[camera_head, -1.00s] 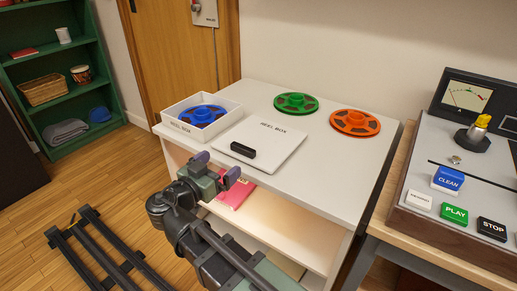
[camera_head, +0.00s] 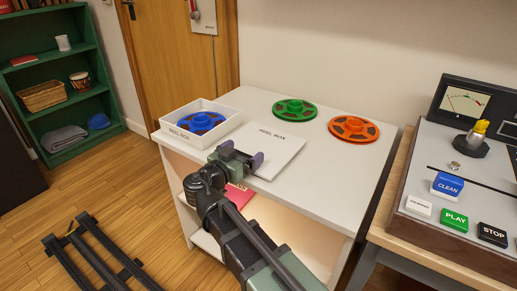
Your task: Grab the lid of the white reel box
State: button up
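The white lid (camera_head: 282,148), lettered REEL BOX, lies flat on the white table. The open white reel box (camera_head: 229,115) stands to its left with a blue reel (camera_head: 201,121) inside. My gripper (camera_head: 241,152) is over the front left part of the lid, its two purple-tipped fingers spread apart. The lid's black handle is mostly hidden by the gripper; I cannot tell whether it lies between the fingers or whether they touch it.
A green reel (camera_head: 295,110) and an orange reel (camera_head: 354,128) lie on the table (camera_head: 326,171) behind and right of the lid. A red book (camera_head: 238,194) is on the shelf below. A button console (camera_head: 463,190) stands at the right.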

jog(key=c, duration=0.8)
notch_tip(320, 180, up, 20)
jog(key=p, duration=2)
jog(key=shift+r, duration=0.15)
